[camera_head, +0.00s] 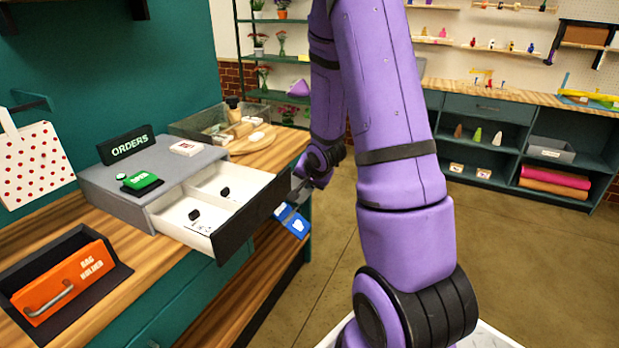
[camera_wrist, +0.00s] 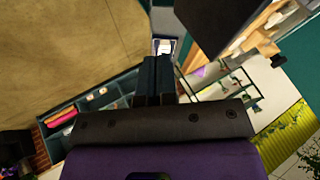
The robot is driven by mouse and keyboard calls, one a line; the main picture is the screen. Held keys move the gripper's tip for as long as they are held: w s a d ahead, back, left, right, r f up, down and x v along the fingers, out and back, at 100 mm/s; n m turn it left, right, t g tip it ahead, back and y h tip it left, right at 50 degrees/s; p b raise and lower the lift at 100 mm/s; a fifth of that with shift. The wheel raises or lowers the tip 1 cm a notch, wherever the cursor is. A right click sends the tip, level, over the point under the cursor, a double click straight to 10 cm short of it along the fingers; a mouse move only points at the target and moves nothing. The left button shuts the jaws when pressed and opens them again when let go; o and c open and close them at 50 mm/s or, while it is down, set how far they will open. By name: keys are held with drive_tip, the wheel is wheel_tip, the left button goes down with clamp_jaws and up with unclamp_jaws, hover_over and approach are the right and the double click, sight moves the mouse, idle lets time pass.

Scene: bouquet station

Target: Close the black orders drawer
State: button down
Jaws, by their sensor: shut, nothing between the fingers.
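The orders drawer (camera_head: 215,228) is pulled out of a grey cabinet (camera_head: 130,182) on the wooden counter. It has a black front and a white inside with compartments holding small dark items. My gripper (camera_head: 296,192) is near the right end of the drawer's black front, partly hidden by my arm; I cannot tell whether it touches. In the wrist view my gripper (camera_wrist: 157,64) has its fingers together and empty. A dark panel, apparently the drawer front (camera_wrist: 215,22), is close to the right of the fingertips.
An orange holder (camera_head: 65,283) is at front left. A blue item (camera_head: 292,221) hangs below the drawer's right end. Open floor is to the right.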

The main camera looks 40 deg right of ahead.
sight(289, 189)
drive_tip(key=w+f, duration=0.1)
drive_tip(key=w, duration=0.1)
drive_tip(key=w+f, duration=0.1)
drive_tip(key=w, duration=0.1)
drive_tip(key=w+f, duration=0.1)
drive_tip(key=w, duration=0.1)
drive_tip(key=shift+w+a+f, duration=0.25)
drive_tip(key=shift+w+f, duration=0.05)
drive_tip(key=shift+f, duration=0.1)
